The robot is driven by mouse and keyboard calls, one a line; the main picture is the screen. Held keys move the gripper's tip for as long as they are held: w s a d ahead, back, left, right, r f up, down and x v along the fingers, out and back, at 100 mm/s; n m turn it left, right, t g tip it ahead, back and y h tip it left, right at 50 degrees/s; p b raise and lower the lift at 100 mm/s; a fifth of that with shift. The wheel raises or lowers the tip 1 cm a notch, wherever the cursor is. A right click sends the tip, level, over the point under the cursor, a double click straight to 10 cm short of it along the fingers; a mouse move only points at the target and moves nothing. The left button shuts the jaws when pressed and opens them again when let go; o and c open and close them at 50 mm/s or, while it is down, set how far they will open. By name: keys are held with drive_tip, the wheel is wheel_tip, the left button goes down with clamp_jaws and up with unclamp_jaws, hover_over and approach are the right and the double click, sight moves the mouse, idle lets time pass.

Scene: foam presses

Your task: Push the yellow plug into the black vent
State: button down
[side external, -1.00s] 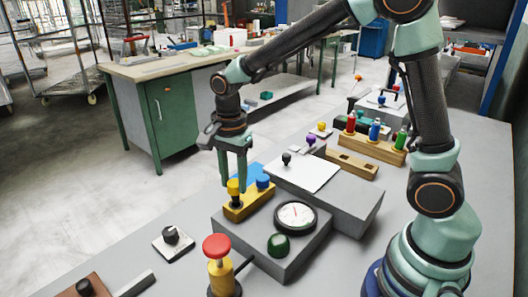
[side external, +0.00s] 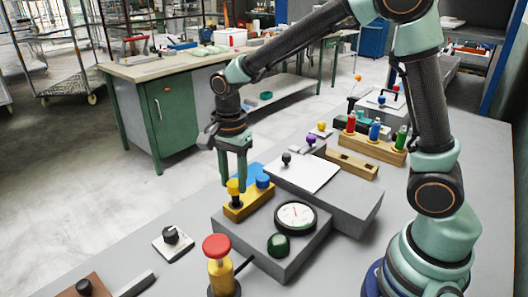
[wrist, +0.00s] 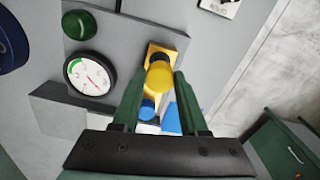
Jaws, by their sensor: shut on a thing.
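My gripper (side external: 233,179) points down from above and is shut on the plug. In the wrist view the round yellow top of the plug (wrist: 160,76) lies between the fingers. The black vent (side external: 236,203) shows as a dark ring under the plug. It also shows as a dark patch beyond the plug in the wrist view (wrist: 160,57). I cannot tell how deep the plug sits in it.
A blue knob (side external: 263,181) stands close to the right on the same block. A grey box with a gauge (side external: 296,215) and a green button (side external: 278,244) is in front. A red-topped yellow post (side external: 217,246) and a black knob (side external: 170,236) stand at the front left.

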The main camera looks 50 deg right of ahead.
sight(234, 183)
drive_tip(key=shift+f, duration=1.95)
drive_tip(key=shift+c, duration=1.8)
unclamp_jaws()
wheel_tip(234, 183, up, 12)
drive_tip(key=shift+r, duration=0.1)
drive_tip(key=s+d+r+n+t, duration=0.2)
drive_tip(key=s+d+n+t, duration=0.3)
drive_tip(key=s+n, duration=0.6)
drive_tip(key=d+n, duration=0.2)
drive_tip(key=n, duration=0.2)
drive_tip(key=shift+d+r+n+t, duration=0.25)
drive_tip(key=shift+n+t, duration=0.05)
drive_tip(key=shift+n, duration=0.1)
